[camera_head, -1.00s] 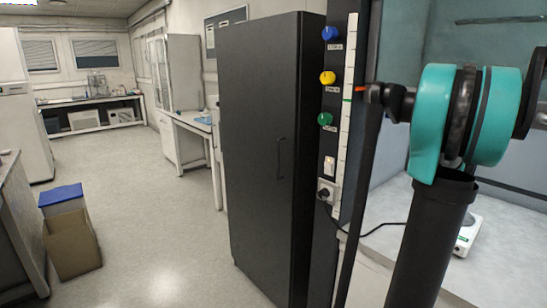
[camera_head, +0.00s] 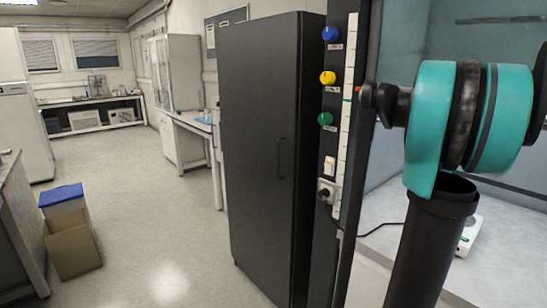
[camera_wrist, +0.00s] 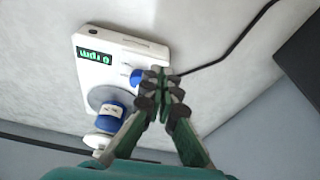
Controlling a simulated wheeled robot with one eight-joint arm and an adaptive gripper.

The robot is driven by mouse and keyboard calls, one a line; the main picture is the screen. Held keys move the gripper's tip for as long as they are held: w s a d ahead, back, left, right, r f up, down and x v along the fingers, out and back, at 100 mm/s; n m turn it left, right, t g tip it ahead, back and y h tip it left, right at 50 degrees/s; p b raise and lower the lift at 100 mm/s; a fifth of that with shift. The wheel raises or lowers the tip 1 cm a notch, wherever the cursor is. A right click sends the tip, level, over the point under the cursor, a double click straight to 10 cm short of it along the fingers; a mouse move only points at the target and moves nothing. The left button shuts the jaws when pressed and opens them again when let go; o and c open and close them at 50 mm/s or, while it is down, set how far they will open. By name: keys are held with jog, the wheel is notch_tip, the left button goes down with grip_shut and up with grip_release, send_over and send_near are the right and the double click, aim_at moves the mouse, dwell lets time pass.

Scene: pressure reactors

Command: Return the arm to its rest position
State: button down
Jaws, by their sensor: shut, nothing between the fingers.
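My gripper (camera_wrist: 162,88) shows in the wrist view with its fingers together and nothing between them. In the head view my teal and black arm stands at the right, in front of the hood, and the fingertips cannot be made out there. Behind the gripper in the wrist view is a white stirrer (camera_wrist: 122,55) with a green display reading 0 rpm. A blue-capped bottle (camera_wrist: 112,117) stands on its round plate. A blue knob on the stirrer is partly covered by the fingertips, and whether they touch cannot be told.
The stirrer also shows in the head view (camera_head: 468,238), partly behind my arm. A hood post with blue, yellow and green knobs (camera_head: 327,78) is close to my arm. A tall black cabinet (camera_head: 262,150) stands left of it. A black cable (camera_wrist: 225,52) crosses the hood's worktop.

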jog(key=s+a+f+n+t, duration=0.15)
jog(key=a+f, duration=0.25)
jog(key=a, duration=0.4)
jog(key=s+a+f+n+g, duration=0.1)
jog(key=s+a+f+n, duration=0.15)
jog(key=a, duration=0.55)
jog(key=s+a+f+n+y, duration=0.1)
jog(key=s+a+f+n, duration=0.1)
jog(key=s+a+f, duration=0.3)
jog(key=s+a+f+n+t+y, duration=0.1)
jog(key=s+a+f+n, duration=0.2)
jog(key=a, duration=0.6)
jog(key=s+f, duration=0.2)
jog(key=s, duration=0.1)
jog(key=shift+s+a+f, duration=0.3)
jog(key=shift+s+a, duration=0.1)
jog(key=shift+t, duration=0.25)
